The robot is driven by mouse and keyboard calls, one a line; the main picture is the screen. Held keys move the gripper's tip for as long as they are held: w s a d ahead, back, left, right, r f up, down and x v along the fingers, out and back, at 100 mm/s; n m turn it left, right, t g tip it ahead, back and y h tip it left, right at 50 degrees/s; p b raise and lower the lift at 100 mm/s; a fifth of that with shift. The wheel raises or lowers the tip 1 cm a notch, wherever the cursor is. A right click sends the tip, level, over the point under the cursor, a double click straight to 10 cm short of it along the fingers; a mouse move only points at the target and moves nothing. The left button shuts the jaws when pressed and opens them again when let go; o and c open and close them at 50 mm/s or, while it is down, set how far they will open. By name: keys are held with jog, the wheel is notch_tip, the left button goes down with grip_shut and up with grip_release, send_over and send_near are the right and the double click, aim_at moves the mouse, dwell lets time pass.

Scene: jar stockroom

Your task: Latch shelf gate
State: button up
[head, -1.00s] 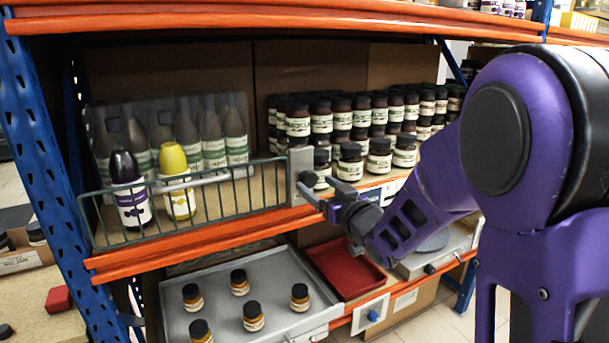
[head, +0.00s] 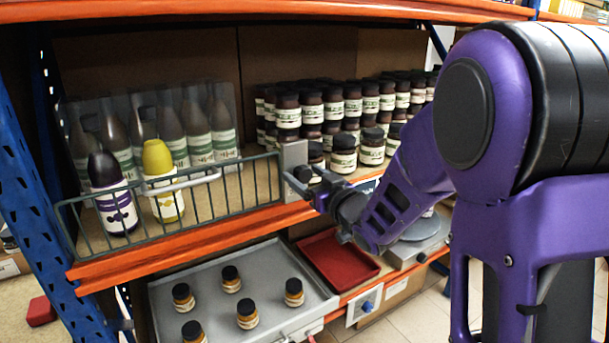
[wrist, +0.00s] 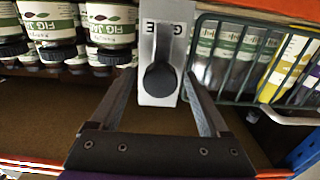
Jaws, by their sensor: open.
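The shelf gate (head: 160,205) is a green wire panel with a pale bar handle, standing upright along the front of the middle shelf at left. It also shows in the wrist view (wrist: 240,62). A grey latch plate (head: 294,158) is at its right end. In the wrist view the plate (wrist: 165,28) carries a round black knob (wrist: 160,80). My gripper (head: 308,190) is at the latch plate. In the wrist view its open fingers (wrist: 162,92) lie on either side of the knob. I cannot tell whether they touch it. The latch's inner parts are hidden.
Dark bottles and a yellow-capped bottle (head: 163,180) stand behind the gate. Rows of jars (head: 343,152) stand just right of the plate. Below are a grey tray (head: 205,290) with several small jars and a red tray (head: 340,258). A blue upright (head: 35,200) bounds the left.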

grip_shut()
jog(key=shift+m, duration=0.3)
jog(key=m, duration=0.3)
jog(key=shift+r+m, duration=0.1)
jog(key=shift+m, duration=0.2)
jog(key=m+p, duration=0.1)
jog(key=m, duration=0.3)
jog(key=shift+p, duration=0.4)
jog(key=m+p, duration=0.3)
jog(key=m, duration=0.2)
jog(key=shift+w+m, duration=0.1)
jog(key=shift+m, duration=0.3)
jog(key=shift+m+p, duration=1.1)
jog(key=shift+m, duration=0.8)
